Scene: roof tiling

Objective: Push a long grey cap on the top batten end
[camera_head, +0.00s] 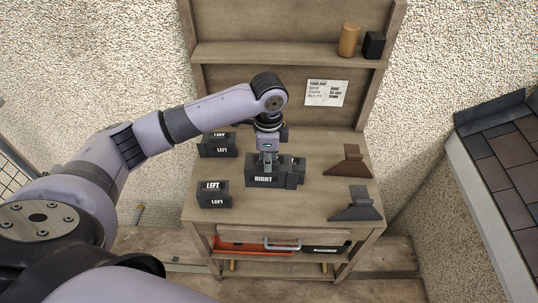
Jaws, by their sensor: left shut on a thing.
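My left gripper (268,158) points down over a workbench. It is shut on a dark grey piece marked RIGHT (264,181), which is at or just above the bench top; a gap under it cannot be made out. Other dark grey pieces stand close behind and beside it, partly hidden by the gripper. Two grey pieces marked LEFT stand on the left of the bench, one at the back (217,151) and one at the front (213,201). No batten end can be made out. My right gripper is not in view.
The wooden bench (315,207) also bears a brown flared piece (351,162) and a grey flared piece (357,205) at right. A back shelf (270,55) holds a tan cylinder (349,40) and a black block (374,45). A tiled roof edge (505,150) lies far right.

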